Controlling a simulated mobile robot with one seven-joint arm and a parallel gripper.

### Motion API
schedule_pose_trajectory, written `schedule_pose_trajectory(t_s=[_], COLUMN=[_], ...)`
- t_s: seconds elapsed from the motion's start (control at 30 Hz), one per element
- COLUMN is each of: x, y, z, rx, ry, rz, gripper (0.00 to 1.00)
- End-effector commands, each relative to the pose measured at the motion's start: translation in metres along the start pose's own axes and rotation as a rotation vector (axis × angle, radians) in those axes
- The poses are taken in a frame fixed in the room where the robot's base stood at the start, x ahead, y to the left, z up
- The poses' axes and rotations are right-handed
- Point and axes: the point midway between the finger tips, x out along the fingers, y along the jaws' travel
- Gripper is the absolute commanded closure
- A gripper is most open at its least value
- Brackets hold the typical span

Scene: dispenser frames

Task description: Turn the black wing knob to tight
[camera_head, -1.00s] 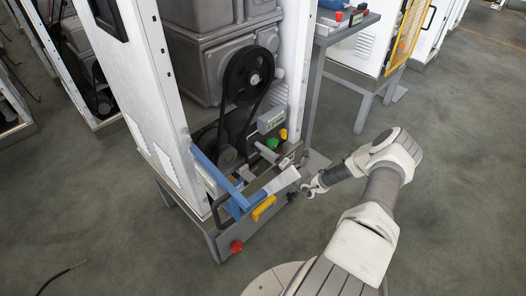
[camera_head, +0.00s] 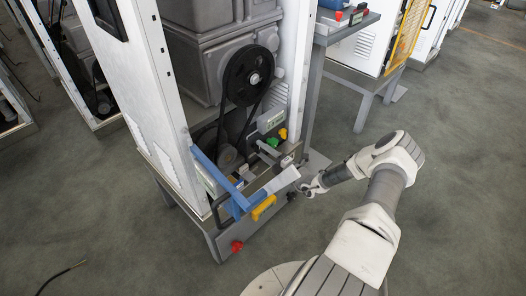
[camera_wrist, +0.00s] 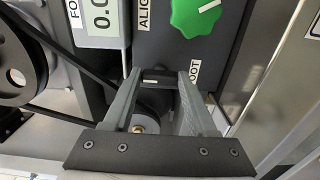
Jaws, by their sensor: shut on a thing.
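The black wing knob (camera_wrist: 160,77) is a small dark bar in the wrist view, lying across between my fingertips. My gripper (camera_wrist: 159,84) is shut on it, one grey finger on each side. The fingers hide the knob's ends, and I cannot read its pointer or turn angle. A label ending in "OOT" is partly hidden near the right finger.
A green knob (camera_wrist: 197,14) with a white mark is just above, beside a grey digital display (camera_wrist: 100,22). A black pulley (camera_wrist: 18,72) and belt are to the left. In the head view, a yellow handle (camera_head: 263,208) and red knob (camera_head: 237,246) are on the front panel. Floor to the right is clear.

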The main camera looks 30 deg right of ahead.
Motion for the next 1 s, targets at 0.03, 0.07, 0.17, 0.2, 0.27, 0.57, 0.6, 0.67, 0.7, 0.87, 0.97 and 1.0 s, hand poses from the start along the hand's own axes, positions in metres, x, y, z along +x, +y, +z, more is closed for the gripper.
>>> schedule_pose_trajectory(t_s=[0.03, 0.07, 0.17, 0.2, 0.27, 0.57, 0.6, 0.67, 0.7, 0.87, 0.97, 1.0], x=[0.0, 0.0, 0.0, 0.0, 0.0, -0.001, -0.002, -0.007, -0.011, -0.042, -0.067, -0.077], y=[-0.001, -0.001, -0.001, -0.001, -0.001, 0.0, 0.0, 0.0, 0.001, 0.002, 0.003, 0.003], z=[-0.002, -0.002, -0.002, -0.002, -0.001, 0.0, 0.0, 0.0, 0.0, 0.001, 0.0, 0.001], rx=[0.004, 0.004, 0.004, 0.003, 0.003, 0.001, 0.001, 0.0, 0.0, 0.001, 0.002, 0.002], ry=[0.003, 0.003, 0.003, 0.002, 0.002, 0.001, 0.0, 0.0, 0.0, -0.003, -0.002, -0.003], rz=[-0.001, -0.001, -0.001, -0.001, -0.001, 0.0, -0.001, -0.002, -0.002, -0.003, -0.003, -0.002], gripper=[0.98, 0.98, 0.32, 0.25, 0.14, 0.12, 0.12, 0.12, 0.12, 0.12, 0.12, 0.12])
